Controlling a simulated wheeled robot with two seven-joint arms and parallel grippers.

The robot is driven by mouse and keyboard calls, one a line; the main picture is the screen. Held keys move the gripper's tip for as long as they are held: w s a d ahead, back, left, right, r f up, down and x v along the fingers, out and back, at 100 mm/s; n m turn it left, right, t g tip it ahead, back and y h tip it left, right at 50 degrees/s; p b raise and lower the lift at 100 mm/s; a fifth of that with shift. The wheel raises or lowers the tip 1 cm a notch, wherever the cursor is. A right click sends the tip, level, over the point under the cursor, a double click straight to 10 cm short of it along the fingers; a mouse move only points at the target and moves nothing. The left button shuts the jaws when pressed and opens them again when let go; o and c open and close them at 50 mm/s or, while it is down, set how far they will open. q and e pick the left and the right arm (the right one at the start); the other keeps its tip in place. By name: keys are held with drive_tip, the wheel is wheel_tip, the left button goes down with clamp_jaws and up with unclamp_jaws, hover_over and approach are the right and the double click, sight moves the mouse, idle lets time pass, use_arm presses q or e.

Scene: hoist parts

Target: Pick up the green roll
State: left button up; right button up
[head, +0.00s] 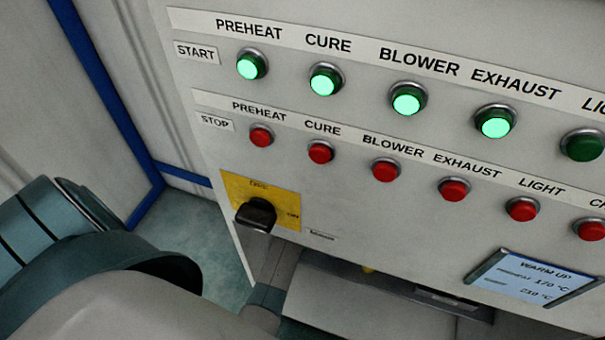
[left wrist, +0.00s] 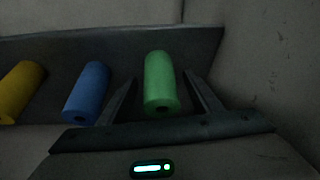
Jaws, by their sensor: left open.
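The green roll (left wrist: 161,84) lies lengthwise on a dark surface in the left wrist view, its near end with a dark hole facing the camera. My left gripper (left wrist: 160,76) is open, with one dark finger on each side of the green roll. I see gaps between the fingers and the roll; how deep the fingertips reach is hard to tell in the dim light. In the head view my left arm goes in under the control panel, and the gripper and green roll are hidden there. My right gripper is in neither view.
A blue roll (left wrist: 87,92) lies left of the left finger, and a yellow roll (left wrist: 21,91) lies farther left. A pale wall (left wrist: 270,70) stands close on the right. In the head view a control panel (head: 330,110) with lit green buttons and a black knob (head: 256,213) overhangs my arm.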

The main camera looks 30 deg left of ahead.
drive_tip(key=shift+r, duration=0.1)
use_arm(q)
drive_tip(key=shift+c, duration=0.7)
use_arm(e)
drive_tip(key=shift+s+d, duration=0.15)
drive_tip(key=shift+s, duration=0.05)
use_arm(q)
drive_tip(key=c, duration=1.1)
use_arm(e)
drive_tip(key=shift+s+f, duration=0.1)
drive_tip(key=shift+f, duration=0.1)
use_arm(q)
drive_tip(key=shift+r, duration=0.2)
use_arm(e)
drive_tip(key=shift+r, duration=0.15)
